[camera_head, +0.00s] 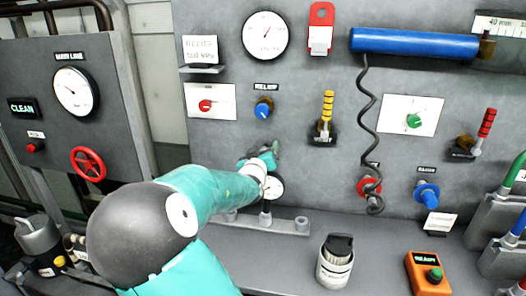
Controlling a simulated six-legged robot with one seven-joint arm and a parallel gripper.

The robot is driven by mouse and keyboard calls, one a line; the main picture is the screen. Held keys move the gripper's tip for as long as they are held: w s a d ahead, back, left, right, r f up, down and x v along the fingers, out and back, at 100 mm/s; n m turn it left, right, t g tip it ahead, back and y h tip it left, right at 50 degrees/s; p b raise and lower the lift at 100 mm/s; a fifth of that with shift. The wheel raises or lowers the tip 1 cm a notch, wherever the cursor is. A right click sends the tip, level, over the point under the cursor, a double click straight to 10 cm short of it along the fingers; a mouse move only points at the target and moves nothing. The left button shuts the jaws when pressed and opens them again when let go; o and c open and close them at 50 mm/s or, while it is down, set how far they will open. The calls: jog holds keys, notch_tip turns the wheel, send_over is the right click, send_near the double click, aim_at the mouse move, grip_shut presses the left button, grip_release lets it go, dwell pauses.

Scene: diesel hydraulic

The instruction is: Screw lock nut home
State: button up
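My teal arm reaches from the bottom left toward the grey panel. My gripper (268,153) is small in this view, just below the relief valve and above a small gauge (273,187). Its fingers are partly hidden by the wrist, and I cannot tell whether they are open or shut or hold anything. The relief valve has a blue knob (263,111) with a brownish collar (265,101) around its base; this may be the lock nut, but it is too small to be sure. The gripper appears apart from the knob.
A red knob (206,105) and a yellow-handled lever (327,107) flank the relief valve. A coiled black cord (368,120) hangs from a blue cylinder (414,43). On the ledge stand a dark-topped canister (335,262) and an orange button box (428,274). Bare ledge lies between.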

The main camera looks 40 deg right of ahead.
jog(key=c, duration=0.5)
jog(key=shift+o, duration=0.2)
jog(key=m, duration=0.3)
jog(key=shift+s+d, duration=0.1)
jog(key=shift+m, duration=0.9)
jog(key=o, duration=1)
jog(key=v, duration=1.4)
